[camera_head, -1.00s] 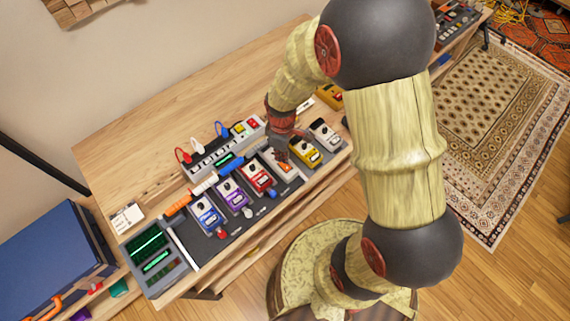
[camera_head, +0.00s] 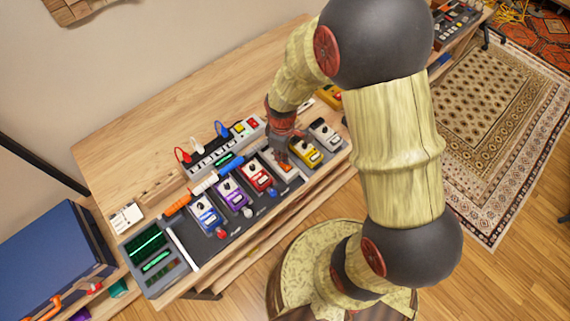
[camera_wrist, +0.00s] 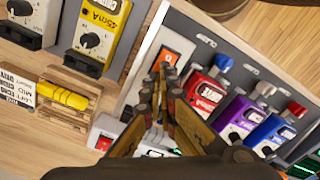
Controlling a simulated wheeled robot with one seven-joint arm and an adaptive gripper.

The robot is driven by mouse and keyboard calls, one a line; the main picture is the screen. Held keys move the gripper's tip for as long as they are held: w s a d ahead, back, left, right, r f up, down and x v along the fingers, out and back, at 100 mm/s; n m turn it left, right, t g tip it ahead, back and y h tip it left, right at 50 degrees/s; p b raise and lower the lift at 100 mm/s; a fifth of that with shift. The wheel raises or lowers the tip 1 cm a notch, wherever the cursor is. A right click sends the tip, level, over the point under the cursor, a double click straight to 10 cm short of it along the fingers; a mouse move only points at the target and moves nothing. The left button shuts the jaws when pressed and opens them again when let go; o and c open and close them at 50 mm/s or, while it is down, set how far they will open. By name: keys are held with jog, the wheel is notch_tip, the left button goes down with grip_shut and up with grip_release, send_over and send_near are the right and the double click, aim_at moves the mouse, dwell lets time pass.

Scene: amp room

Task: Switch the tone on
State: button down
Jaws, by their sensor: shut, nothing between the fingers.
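A white unit with an orange switch (camera_wrist: 170,57) sits in the pedal row between the red and yellow pedals; the unit also shows in the head view (camera_head: 287,171). No label naming the tone is legible. My gripper (camera_wrist: 163,72) is shut and empty, its fingertips pointing at the orange switch and close to it in the wrist view. In the head view my gripper (camera_head: 281,157) hangs over the back part of this unit and hides some of it. I cannot tell whether the fingertips touch the switch.
A red pedal (camera_head: 258,178), purple pedal (camera_head: 233,197) and blue pedal (camera_head: 207,214) stand left of it. A yellow pedal (camera_head: 305,152) and a white pedal (camera_head: 325,133) stand right. A power strip (camera_head: 222,153) with cables lies behind. A green-screened box (camera_head: 150,250) is at the left end.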

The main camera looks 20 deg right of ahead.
jog(key=shift+f+b, duration=0.5)
jog(key=shift+f, duration=0.25)
dwell(0.4)
jog(key=shift+r+p, duration=2.75)
jog(key=shift+r, duration=0.75)
